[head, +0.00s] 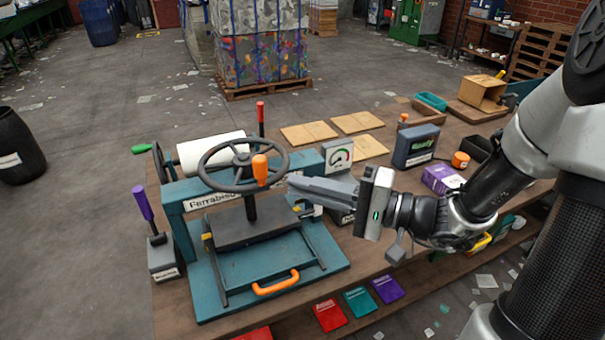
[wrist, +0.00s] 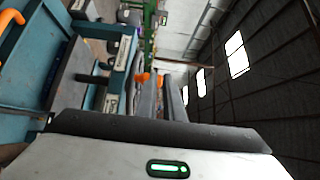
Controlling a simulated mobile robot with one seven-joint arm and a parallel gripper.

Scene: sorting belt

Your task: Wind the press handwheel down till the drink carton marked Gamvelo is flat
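The teal press (head: 275,273) stands on the bench at left, its crossbar marked with a name starting "Ferrab". Its black handwheel (head: 216,182) has an upright orange knob (head: 260,170) at its near right rim. The dark platen (head: 238,231) hangs under the screw; no carton shows beneath it, and the space there is largely hidden. I cannot read Gamvelo on anything. My gripper (head: 293,184) points left, its fingertips just right of the knob and apart from it in the head view. In the wrist view, two fingers (wrist: 162,88) lie close together near an orange thing; their gap is unclear.
A gauge (head: 339,156) stands right of the wheel, and a purple-knobbed lever (head: 144,204) at left. A purple-and-white carton (head: 441,179), a dark blue box (head: 415,147) and an open cardboard box (head: 483,93) are on the bench. An orange handle (head: 275,284) fronts the press.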

